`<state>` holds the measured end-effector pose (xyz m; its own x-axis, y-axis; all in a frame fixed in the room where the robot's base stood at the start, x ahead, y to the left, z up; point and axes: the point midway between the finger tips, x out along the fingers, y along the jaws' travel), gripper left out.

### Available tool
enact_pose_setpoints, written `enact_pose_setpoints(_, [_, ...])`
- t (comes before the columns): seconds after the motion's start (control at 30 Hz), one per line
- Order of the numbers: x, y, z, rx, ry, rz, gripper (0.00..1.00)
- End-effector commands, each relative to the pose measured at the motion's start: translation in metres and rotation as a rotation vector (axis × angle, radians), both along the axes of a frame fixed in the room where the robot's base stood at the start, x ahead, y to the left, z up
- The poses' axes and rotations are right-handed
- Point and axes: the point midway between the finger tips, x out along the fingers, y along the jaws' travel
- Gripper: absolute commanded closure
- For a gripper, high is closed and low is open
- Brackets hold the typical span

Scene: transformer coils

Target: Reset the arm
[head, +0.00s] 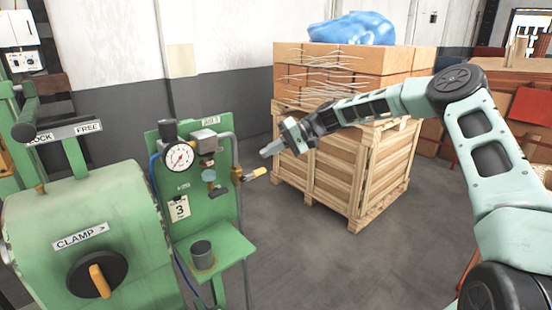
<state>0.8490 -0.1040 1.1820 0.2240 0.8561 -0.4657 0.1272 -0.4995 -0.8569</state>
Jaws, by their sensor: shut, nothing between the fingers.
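My gripper (271,149) is in the middle of the head view, at the end of my arm, which reaches in from the right. Its fingers are shut with nothing held. It points left toward the green panel (198,222). A small valve handle with a pale yellow grip (256,173) sticks out from the panel's right side, just below the fingertips in the picture. I cannot tell how far apart in depth they are.
A green machine (100,215) with a clamp knob (97,274) and a lever (50,106) stands at left. The panel bears a gauge (179,157) and a dark cup (203,255) on a shelf. A wooden crate (355,172) stands behind my arm. The floor between is clear.

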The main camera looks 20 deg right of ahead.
Motion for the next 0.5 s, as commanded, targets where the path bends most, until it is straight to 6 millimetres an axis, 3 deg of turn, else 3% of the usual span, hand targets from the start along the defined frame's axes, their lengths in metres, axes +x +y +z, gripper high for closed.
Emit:
enact_pose_setpoints(0.03, [-0.002, -0.019, -0.004, -0.004, -0.002, -0.012, 1.00])
enact_pose_setpoints(0.2, [-0.011, -0.053, 0.012, -0.003, -0.003, -0.011, 1.00])
enact_pose_setpoints(0.5, [-0.019, -0.087, 0.030, -0.001, -0.001, -0.008, 1.00])
